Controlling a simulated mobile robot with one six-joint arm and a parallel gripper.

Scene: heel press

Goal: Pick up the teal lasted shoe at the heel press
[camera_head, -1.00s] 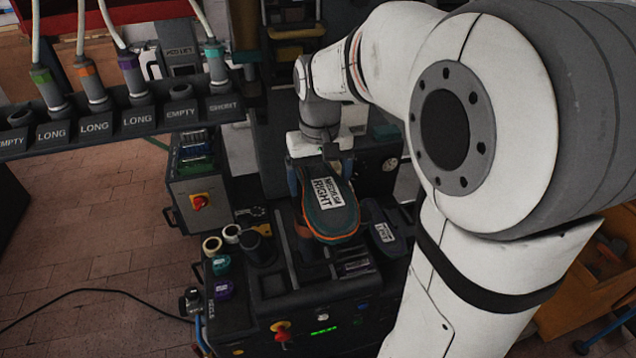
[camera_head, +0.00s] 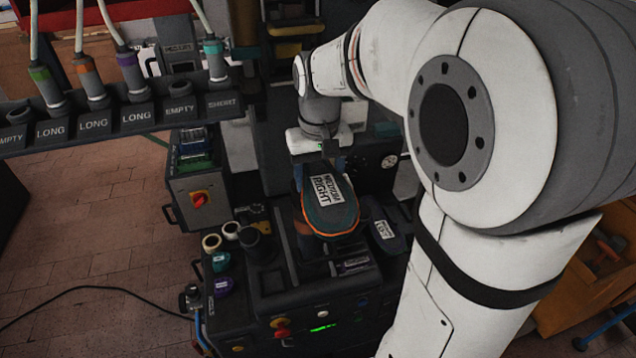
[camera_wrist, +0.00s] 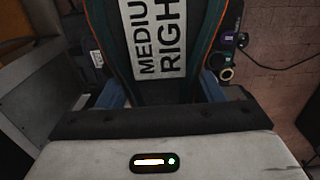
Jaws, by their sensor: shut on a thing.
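The teal lasted shoe (camera_head: 330,212) is sole up at the heel press (camera_head: 290,265), with an orange edge and a white label reading MEDIUM RIGHT. My gripper (camera_head: 325,165) is at the shoe's far end, with its jaws shut on it. In the wrist view the shoe (camera_wrist: 190,82) lies between my gripper's two blue fingers (camera_wrist: 162,92). The finger contact is partly hidden, and I cannot tell whether the shoe touches the press below.
Another dark labelled piece (camera_head: 386,232) lies right of the shoe. Tape rolls (camera_head: 222,240) sit at the press's left. A labelled rack (camera_head: 120,118) hangs at upper left. An orange bin (camera_head: 580,290) stands at right.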

